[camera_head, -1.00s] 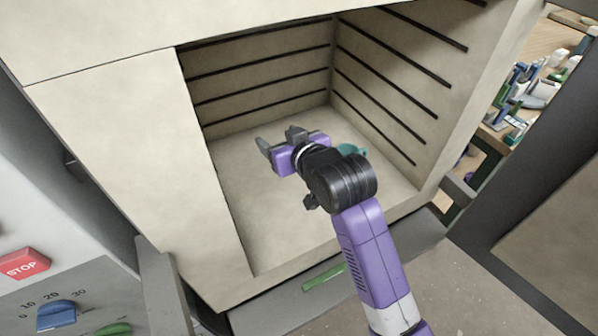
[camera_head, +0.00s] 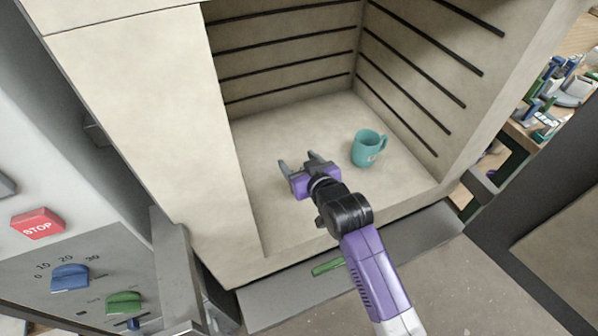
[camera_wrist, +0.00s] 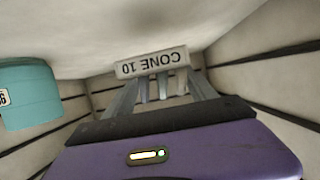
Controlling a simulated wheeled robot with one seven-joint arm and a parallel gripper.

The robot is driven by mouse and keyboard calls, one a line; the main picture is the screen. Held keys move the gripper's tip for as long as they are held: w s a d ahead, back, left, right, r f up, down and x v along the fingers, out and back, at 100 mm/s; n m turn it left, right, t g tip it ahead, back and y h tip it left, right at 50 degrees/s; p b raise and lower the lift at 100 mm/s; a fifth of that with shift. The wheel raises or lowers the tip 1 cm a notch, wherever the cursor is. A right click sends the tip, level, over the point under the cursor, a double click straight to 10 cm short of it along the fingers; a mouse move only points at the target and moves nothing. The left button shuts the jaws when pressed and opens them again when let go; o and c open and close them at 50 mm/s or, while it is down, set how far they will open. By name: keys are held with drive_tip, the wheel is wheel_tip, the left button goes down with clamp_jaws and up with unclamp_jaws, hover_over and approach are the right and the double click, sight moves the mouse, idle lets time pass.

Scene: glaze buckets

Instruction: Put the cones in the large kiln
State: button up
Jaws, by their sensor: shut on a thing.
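My gripper (camera_head: 299,163) is inside the large kiln (camera_head: 150,110), over the left-middle part of its floor. In the wrist view, my gripper (camera_wrist: 162,92) is shut on a pale cone pack (camera_wrist: 150,63). Its label reads "CONE 10", upside down in that view, and several small cones stick out from it between the fingers. The head view does not show the pack clearly. I cannot tell whether the pack touches the kiln floor. No other cones are clearly seen.
A teal mug (camera_head: 367,147) stands on the kiln floor to the right of my gripper; it also shows in the wrist view (camera_wrist: 28,92). Dark shelf rails line the kiln walls. The floor behind my gripper is bare. A control panel (camera_head: 90,280) is at lower left.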

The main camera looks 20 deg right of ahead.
drive_tip(key=shift+f, duration=2.05)
drive_tip(key=shift+f, duration=0.1)
drive_tip(key=o, duration=1.4)
drive_tip(key=shift+s, duration=0.25)
drive_tip(key=v, duration=1.1)
drive_tip(key=shift+s+r, duration=0.25)
drive_tip(key=shift+r, duration=0.1)
